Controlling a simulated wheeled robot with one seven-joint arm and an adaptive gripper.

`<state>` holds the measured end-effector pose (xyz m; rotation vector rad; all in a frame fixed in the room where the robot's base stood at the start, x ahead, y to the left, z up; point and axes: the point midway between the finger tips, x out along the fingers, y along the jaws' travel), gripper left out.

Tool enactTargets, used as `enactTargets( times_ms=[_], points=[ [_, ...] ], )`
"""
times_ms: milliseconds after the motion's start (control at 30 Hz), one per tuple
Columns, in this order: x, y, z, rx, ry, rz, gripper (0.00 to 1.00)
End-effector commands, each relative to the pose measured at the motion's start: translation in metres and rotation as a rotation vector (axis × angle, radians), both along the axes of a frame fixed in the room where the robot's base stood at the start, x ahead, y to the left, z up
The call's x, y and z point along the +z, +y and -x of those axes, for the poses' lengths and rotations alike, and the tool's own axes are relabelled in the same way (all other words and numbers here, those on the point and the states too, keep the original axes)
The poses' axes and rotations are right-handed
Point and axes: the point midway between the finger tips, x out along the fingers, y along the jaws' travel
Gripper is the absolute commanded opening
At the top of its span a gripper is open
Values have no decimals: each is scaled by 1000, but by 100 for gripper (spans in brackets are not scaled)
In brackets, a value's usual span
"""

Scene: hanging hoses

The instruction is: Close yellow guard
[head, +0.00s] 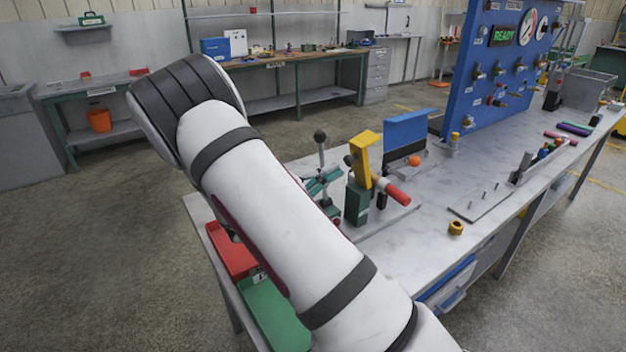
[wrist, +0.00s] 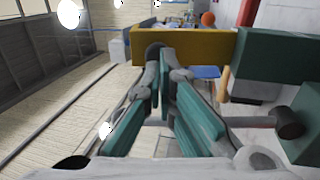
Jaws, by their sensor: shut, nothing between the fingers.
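The yellow guard (head: 362,153) stands up, slightly tilted, at the top of a dark green block (head: 356,203) on the bench. In the wrist view the yellow guard (wrist: 190,47) is a broad bar just beyond my fingertips, with a green block (wrist: 275,56) to its right. My gripper (wrist: 162,72) has teal finger pads that converge toward the guard, with nothing held. In the head view my gripper (head: 321,182) shows partly beside my arm, left of the green block. I cannot tell whether the fingertips touch the guard.
A lever with a black knob (head: 320,135) stands left of the guard, and a red handle (head: 397,194) sticks out to its right. A blue plate (head: 406,133) and orange ball (head: 414,160) are behind. Red (head: 231,250) and green (head: 273,312) boxes lie below my arm.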

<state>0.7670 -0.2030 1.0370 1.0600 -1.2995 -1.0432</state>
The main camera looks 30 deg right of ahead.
Motion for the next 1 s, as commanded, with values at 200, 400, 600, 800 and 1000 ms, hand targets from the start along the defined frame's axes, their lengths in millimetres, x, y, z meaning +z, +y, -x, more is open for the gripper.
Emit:
enactTargets(
  times_ms=[200, 400, 600, 800, 1000],
  points=[
    [4, -17, 0, -1, -1, 0, 0],
    [4, -19, 0, -1, -1, 0, 0],
    [4, -19, 0, -1, -1, -1, 0],
    [9, -20, 0, 0, -3, -31, 0],
    [11, -21, 0, -1, 0, -65, 0]
  ],
)
